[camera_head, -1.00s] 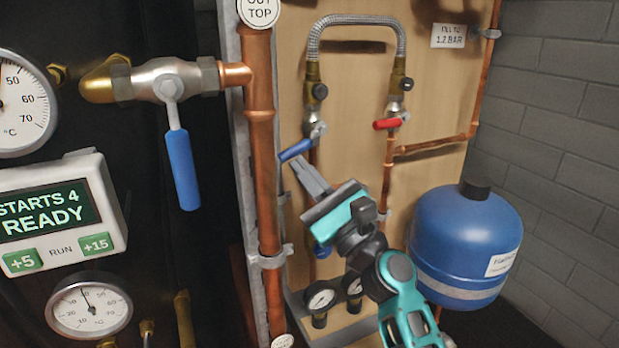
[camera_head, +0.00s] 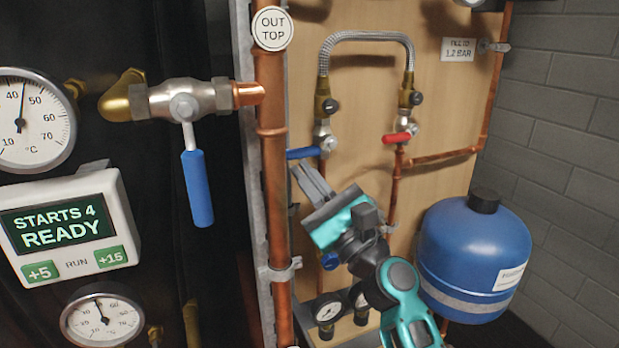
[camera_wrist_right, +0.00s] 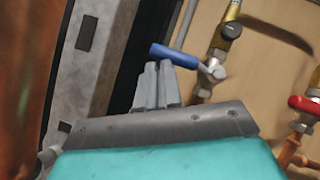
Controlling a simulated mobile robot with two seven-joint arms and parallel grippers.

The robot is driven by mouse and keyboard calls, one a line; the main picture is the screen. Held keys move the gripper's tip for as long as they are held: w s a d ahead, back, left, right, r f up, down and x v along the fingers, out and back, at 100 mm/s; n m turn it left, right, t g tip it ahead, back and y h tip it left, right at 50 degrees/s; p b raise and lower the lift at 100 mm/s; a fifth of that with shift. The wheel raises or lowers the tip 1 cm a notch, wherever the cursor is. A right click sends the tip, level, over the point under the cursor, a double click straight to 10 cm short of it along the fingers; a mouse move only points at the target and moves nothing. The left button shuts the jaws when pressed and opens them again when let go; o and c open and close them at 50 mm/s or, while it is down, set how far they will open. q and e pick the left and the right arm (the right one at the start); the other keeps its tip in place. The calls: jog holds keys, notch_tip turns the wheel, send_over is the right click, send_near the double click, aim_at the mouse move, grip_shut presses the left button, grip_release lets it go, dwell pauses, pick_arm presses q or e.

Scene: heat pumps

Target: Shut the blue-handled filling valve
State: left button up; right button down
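The blue-handled filling valve (camera_head: 304,153) is on the wooden board, at the left leg below the braided hose. Its blue lever points left, about level, across the upright pipe run. It also shows in the right wrist view (camera_wrist_right: 174,56), just beyond the fingertips. My right gripper (camera_head: 302,170) comes up from below, its fingers close together with nothing between them. The fingertips (camera_wrist_right: 158,66) are just under the lever's free end; I cannot tell whether they touch it. My left gripper is not in view.
A red-handled valve (camera_head: 397,138) sits to the right under the braided hose (camera_head: 365,37). A thick copper pipe (camera_head: 272,190) stands close left of my gripper. A larger blue lever (camera_head: 197,188) hangs further left. A blue tank (camera_head: 472,245) stands at right.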

jog(key=shift+s+a+r+y, duration=0.15)
jog(key=shift+a+r+y, duration=0.05)
jog(key=shift+a+y, duration=0.1)
jog(key=b+v, duration=0.3)
jog(key=v, duration=1)
jog(key=shift+d, duration=0.25)
jog(key=shift+f, duration=0.1)
